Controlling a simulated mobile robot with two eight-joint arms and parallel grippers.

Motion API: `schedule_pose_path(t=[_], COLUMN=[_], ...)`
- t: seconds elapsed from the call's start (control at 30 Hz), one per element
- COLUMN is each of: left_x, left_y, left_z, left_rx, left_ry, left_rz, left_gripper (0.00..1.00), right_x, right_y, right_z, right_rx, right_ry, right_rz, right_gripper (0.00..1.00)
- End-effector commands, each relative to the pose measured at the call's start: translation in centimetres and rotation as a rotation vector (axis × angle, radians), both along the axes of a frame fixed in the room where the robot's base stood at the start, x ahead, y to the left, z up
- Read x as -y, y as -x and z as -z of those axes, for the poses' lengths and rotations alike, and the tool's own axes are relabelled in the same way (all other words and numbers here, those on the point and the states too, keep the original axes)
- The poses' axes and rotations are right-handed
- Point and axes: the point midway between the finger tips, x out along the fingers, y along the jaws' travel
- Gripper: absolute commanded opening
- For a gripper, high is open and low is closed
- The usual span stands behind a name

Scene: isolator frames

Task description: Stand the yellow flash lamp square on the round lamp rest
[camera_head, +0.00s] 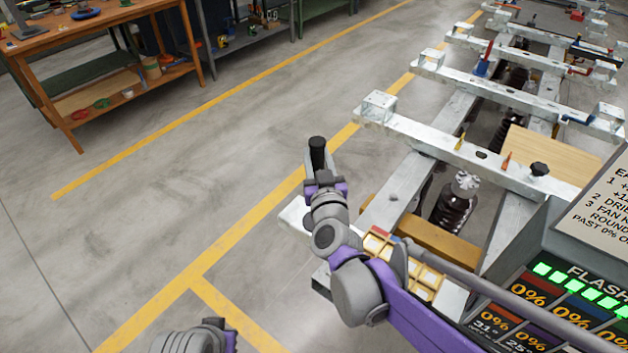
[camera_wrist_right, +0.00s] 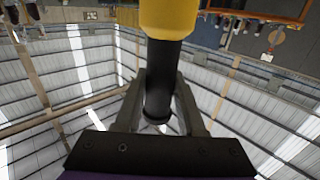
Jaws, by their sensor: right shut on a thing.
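My right gripper (camera_head: 323,182) is shut on the flash lamp (camera_head: 317,152) and holds it up over the near end of the pale metal frame. In the head view only the lamp's black end shows, standing up above the jaws; the rest is hidden behind my gripper. In the right wrist view the black handle runs between the two fingers, and the lamp's yellow head (camera_wrist_right: 168,18) is at the top edge, partly cut off. That view is upside down, with the roof low in the picture. I cannot make out the round lamp rest. My left gripper's fingers are out of view.
A long pale metal frame (camera_head: 407,193) with crossbars and dark coils lies at the right. A flash panel (camera_head: 568,290) with lit readouts stands near right. A compartmented tray (camera_head: 428,280) is partly behind my arm. A wooden workbench (camera_head: 115,17) stands far left; floor between is clear.

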Motion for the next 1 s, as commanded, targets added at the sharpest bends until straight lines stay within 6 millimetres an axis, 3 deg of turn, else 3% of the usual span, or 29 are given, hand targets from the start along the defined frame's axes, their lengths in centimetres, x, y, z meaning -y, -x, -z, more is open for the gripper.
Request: schedule_pose_path(t=[0.2, 0.47, 0.7, 1.0], left_x=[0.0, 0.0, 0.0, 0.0], left_y=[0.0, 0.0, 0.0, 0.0], left_z=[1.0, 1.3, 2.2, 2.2], left_rx=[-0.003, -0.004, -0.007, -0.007], left_ry=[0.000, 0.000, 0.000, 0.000], left_rz=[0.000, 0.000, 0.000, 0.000], left_gripper=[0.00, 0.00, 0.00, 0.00], right_x=[0.0, 0.0, 0.0, 0.0], right_y=[0.0, 0.0, 0.0, 0.0], right_z=[3.4, 4.9, 7.7, 7.8], right_rx=[0.002, 0.002, 0.002, 0.002], right_ry=[0.002, 0.001, 0.001, 0.001], right_rz=[0.002, 0.002, 0.002, 0.001], right_gripper=[0.00, 0.00, 0.00, 0.00])
